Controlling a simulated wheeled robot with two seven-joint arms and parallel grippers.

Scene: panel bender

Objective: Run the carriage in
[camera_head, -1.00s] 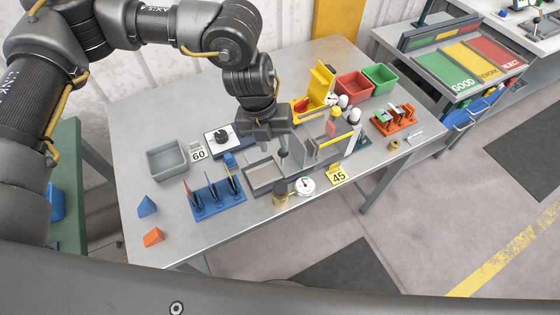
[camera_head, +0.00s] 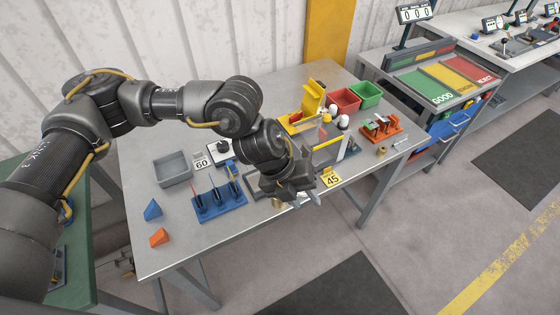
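My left gripper (camera_head: 306,201) hangs over the front edge of the grey workbench (camera_head: 160,255), in front of the bender. Its two fingers are apart, with nothing seen between them. The panel bender (camera_head: 313,103), with a yellow upright part, a clear panel and white-topped posts, stands behind and right of the gripper. The pale flat tray-like part (camera_head: 253,187) at the bender's left, which may be the carriage, is mostly hidden by my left wrist. I cannot tell whether the gripper touches anything. My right gripper is out of view.
A blue rack (camera_head: 218,204) with upright pieces stands left of the gripper. A yellow 45 card (camera_head: 331,178) is close on its right. Red (camera_head: 344,101) and green (camera_head: 366,94) bins and an orange rack (camera_head: 381,128) stand further right.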

